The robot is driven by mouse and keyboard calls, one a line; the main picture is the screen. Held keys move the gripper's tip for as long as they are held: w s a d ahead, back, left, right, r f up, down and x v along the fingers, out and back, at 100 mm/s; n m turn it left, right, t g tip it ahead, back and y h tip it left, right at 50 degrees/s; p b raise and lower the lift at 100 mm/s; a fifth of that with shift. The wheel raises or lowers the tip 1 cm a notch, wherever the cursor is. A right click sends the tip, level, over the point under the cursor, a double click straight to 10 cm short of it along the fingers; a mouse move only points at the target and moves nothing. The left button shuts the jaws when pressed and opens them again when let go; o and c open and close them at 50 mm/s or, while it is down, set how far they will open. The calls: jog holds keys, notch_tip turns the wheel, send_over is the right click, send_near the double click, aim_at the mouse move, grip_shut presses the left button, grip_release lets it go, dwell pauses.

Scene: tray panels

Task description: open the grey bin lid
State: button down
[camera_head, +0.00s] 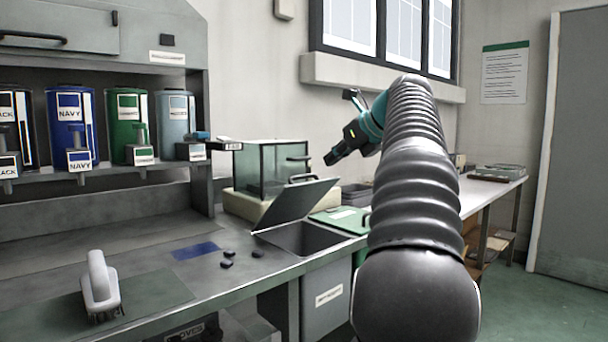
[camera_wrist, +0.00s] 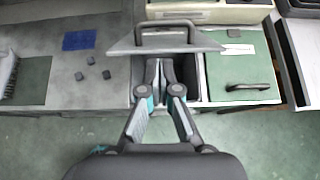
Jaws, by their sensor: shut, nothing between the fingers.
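The grey bin lid (camera_head: 297,201) stands tilted up along its back side in the head view, with the dark bin opening (camera_head: 305,238) showing beneath it. Its handle (camera_head: 303,178) is near the raised edge. In the wrist view the lid (camera_wrist: 150,47) shows nearly edge-on, its handle (camera_wrist: 165,24) above. My gripper (camera_head: 332,158) is shut and empty, above and to the right of the lid in the head view. In the wrist view its fingertips (camera_wrist: 161,64) overlap the bin opening. They do not appear to hold the handle.
A green lid (camera_head: 342,218) lies flat beside the opening. A glass box (camera_head: 270,168) stands behind. Small dark pieces (camera_head: 228,258) and a blue patch (camera_head: 195,251) lie on the counter left. A white brush (camera_head: 100,284) sits farther left.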

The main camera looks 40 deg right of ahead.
aim_at(310, 175)
jog(key=x, duration=0.9)
jog(key=shift+w+f, duration=0.2)
jog(key=shift+w, duration=0.15)
